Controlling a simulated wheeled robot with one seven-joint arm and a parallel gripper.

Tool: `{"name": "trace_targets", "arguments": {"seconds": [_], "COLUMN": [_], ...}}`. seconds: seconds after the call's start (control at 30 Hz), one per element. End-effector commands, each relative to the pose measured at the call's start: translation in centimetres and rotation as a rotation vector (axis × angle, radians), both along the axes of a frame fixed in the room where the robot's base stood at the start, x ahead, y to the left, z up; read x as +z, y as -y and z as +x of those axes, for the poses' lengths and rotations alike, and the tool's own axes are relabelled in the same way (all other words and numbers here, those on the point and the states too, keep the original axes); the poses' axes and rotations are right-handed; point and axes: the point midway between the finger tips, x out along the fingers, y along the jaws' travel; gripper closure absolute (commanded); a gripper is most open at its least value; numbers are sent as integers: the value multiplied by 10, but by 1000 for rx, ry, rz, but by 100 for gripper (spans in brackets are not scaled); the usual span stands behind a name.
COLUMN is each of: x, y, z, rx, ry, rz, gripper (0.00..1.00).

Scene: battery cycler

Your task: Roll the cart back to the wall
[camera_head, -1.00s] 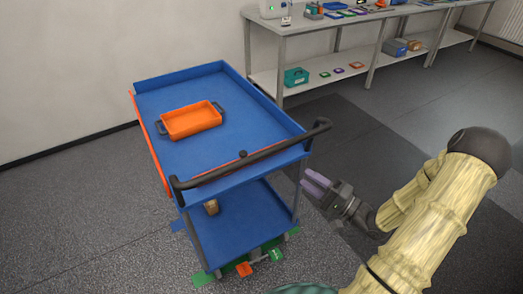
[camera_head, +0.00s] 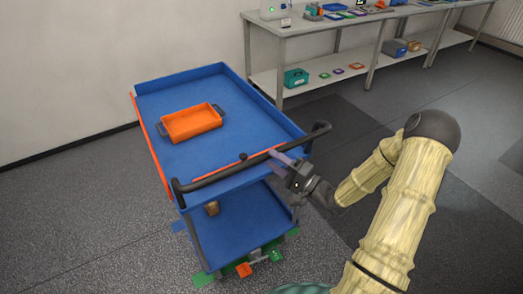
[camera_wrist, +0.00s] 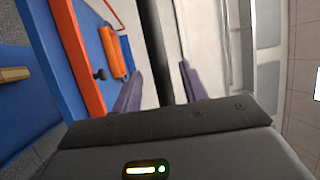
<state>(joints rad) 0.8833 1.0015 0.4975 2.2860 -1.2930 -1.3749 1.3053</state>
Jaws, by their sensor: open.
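The blue cart (camera_head: 160,92) stands in front of me, its far end towards the wall (camera_head: 60,70). Its black push handle (camera_head: 225,172) runs across the near end. My gripper (camera_head: 283,158) is open at the right part of this handle, its purple fingers at about handle height. In the wrist view the dark handle bar (camera_wrist: 156,50) shows between the two fingers (camera_wrist: 160,88); I cannot tell whether they touch it. An orange tray (camera_head: 192,122) with dark grips sits on the cart's top, and it also shows in the wrist view (camera_wrist: 112,52).
A small brown block (camera_head: 211,208) lies on the cart's lower shelf (camera_head: 240,225). Green, blue and orange pieces show at the cart's feet. A grey workbench (camera_head: 330,24) with equipment stands at the back right. Bare floor (camera_head: 85,190) lies left of the cart.

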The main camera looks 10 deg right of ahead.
Motion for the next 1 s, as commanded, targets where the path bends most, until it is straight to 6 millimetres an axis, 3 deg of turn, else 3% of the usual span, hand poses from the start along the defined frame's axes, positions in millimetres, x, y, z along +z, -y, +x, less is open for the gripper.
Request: {"name": "trace_targets", "arguments": {"seconds": [0.3,0.67,0.9,1.0], "x": [9,10,10,9], "y": [-31,-35,-34,-34], "z": [35,40,40,40], "rx": [2,0,0,0], "ry": [1,1,-1,-1], "rz": [-1,-1,-1,-1], "gripper": [57,57,100,100]}}
